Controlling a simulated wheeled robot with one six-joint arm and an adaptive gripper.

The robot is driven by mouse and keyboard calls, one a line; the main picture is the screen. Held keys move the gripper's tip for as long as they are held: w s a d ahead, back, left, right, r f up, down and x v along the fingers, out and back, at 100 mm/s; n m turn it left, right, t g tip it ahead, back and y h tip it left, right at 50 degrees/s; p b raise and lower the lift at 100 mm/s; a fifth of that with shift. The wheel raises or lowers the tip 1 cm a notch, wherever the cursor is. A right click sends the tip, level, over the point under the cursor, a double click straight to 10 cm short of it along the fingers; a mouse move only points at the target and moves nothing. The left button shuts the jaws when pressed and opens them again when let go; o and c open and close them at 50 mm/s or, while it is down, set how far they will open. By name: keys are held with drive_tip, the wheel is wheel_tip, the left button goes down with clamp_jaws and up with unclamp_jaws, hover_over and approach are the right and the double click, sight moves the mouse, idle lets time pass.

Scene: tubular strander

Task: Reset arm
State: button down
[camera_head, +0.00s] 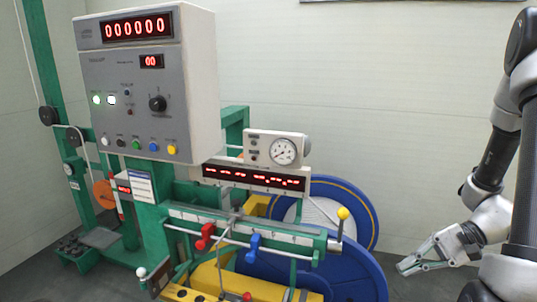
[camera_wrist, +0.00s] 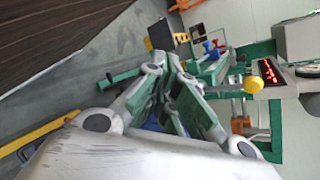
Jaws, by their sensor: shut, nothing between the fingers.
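My gripper (camera_head: 404,268) is at the lower right of the head view, pointing left, with its fingers shut and empty. In the wrist view my gripper (camera_wrist: 172,62) fills the middle, its linkage fingers meeting near the tips. It is apart from the machine, to the right of the blue reel (camera_head: 358,215). My arm is bent, coming down from the upper right of the head view.
A grey control box (camera_head: 130,75) with a red display and several buttons stands at the left. A yellow-knobbed lever (camera_head: 343,213) stands nearest my gripper and shows in the wrist view (camera_wrist: 251,84). A gauge box (camera_head: 270,148) sits behind. Floor between reel and gripper looks clear.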

drive_tip(key=s+d+r+n+g+h, duration=0.1)
drive_tip(key=s+d+r+n+h, duration=0.2)
drive_tip(key=s+d+r+h, duration=0.4)
drive_tip(key=a+r+n+t+h, duration=0.1)
drive_tip(key=r+n+t+h, duration=0.1)
drive_tip(key=r, duration=0.4)
drive_tip(key=w+a+r+n+t+h, duration=0.1)
drive_tip(key=a+r+n+t+h, duration=0.1)
drive_tip(key=r, duration=0.5)
drive_tip(key=shift+n+t+h, duration=0.7)
drive_tip(key=shift+n+t, duration=0.1)
drive_tip(key=shift+t, duration=0.2)
